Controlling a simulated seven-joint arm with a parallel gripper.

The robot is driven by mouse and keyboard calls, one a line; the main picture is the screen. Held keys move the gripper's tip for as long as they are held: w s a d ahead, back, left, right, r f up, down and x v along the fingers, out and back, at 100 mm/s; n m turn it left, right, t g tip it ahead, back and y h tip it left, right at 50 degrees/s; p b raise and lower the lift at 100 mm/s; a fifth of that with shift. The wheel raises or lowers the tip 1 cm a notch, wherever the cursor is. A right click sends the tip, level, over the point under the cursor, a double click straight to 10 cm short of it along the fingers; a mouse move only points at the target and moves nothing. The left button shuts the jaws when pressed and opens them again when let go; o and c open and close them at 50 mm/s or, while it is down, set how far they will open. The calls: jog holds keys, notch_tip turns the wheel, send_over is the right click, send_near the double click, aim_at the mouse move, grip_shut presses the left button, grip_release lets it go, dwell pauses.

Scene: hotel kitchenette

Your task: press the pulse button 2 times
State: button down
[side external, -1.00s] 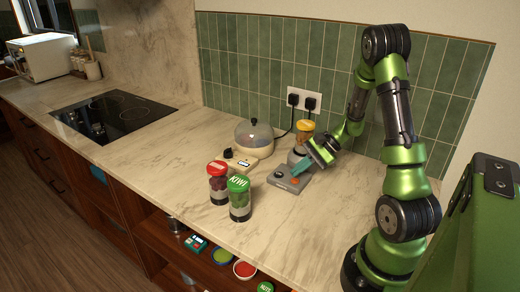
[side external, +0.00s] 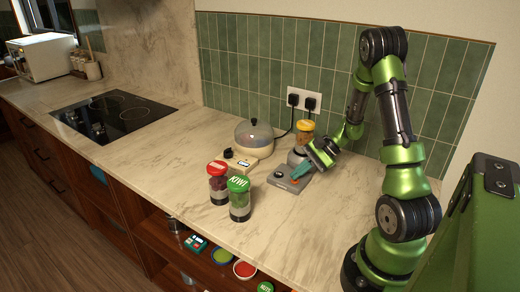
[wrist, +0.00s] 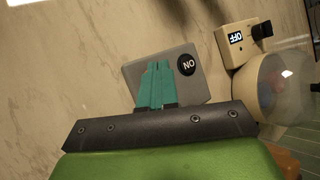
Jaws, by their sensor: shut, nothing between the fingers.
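In the side view, a small orange button (side external: 296,181) shows on the base, close to my fingertips. In the wrist view, a round dark button (wrist: 186,64) on the grey base carries white letters, apparently ON upside down. My gripper (wrist: 158,66) is shut and empty, its teal fingers pointing down over the base.
A cream unit with an OFF display (wrist: 236,38) and a clear-domed pot (side external: 254,136) stand left of the blender. A red-lidded jar (side external: 218,185) and a green-lidded KIWI jar (side external: 239,200) stand nearer the front edge. The counter's middle-left is clear.

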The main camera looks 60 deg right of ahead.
aim_at(298, 181)
jog(key=shift+f, duration=0.2)
jog(key=shift+r, duration=0.15)
dwell(0.3)
jog(key=shift+r, duration=0.65)
jog(key=shift+r, duration=2.5)
